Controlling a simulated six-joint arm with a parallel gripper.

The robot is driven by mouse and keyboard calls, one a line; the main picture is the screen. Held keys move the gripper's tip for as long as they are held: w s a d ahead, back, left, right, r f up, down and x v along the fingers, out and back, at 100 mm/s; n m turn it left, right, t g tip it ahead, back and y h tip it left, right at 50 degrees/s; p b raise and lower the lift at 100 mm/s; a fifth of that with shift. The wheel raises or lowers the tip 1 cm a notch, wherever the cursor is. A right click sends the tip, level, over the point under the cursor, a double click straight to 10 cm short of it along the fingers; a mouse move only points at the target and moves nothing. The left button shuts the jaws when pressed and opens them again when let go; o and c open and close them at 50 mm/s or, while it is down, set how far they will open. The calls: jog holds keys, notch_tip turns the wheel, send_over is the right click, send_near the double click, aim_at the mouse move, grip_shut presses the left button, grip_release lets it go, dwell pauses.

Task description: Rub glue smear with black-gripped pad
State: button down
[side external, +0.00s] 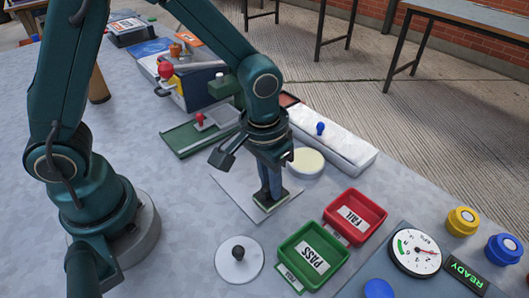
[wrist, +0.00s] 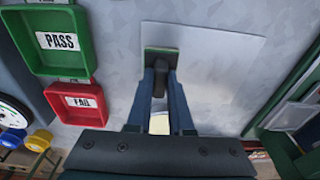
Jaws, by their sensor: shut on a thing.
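My gripper (side external: 270,188) is shut on the black grip (wrist: 166,68) of a pad. The pad (side external: 270,206) has a green edge and is held upright over the pale square sheet (side external: 228,188), at or very near its surface. In the wrist view the pad (wrist: 161,51) sits at the sheet's left edge, beyond the fingertips, and the sheet (wrist: 225,70) stretches to the right. I cannot make out a glue smear on the sheet; the pad and fingers hide part of it.
Green PASS tray (side external: 313,254) and red FAIL tray (side external: 355,215) stand right of the sheet. A white disc with black knob (side external: 238,256) lies in front. A cream round pot (side external: 306,162) and white block (side external: 332,142) stand behind. A gauge panel (side external: 415,252) is at right.

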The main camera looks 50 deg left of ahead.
jog(key=shift+r, duration=4.1)
